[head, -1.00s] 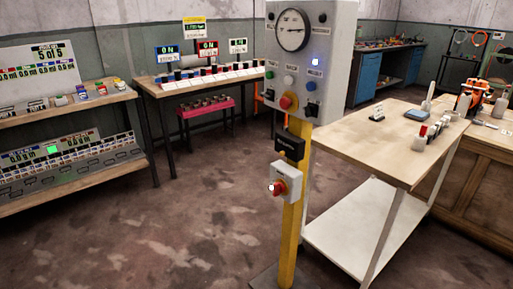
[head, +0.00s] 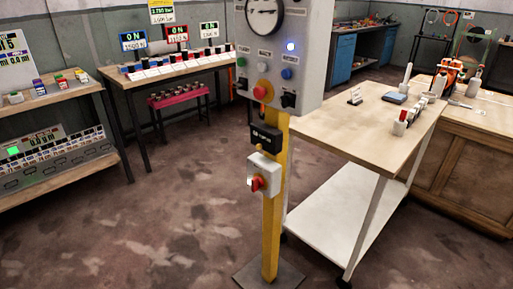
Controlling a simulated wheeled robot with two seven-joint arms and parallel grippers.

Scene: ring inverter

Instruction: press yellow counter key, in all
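Several small white blocks with coloured tops (head: 39,86) stand on the upper shelf of the left bench. One near the left edge looks yellow-topped (head: 14,97); the others look purple, green and red. They are too small to tell for sure which is the yellow counter key. A white counter display board (head: 14,48) stands behind them, cut off by the left edge. Neither of my grippers is in view.
A grey control box (head: 278,50) on a yellow post (head: 271,225) stands in the middle, with a red switch below. A wooden-topped table (head: 345,135) is to its right. A bench with a row of white keys (head: 180,66) is behind. The floor at front left is clear.

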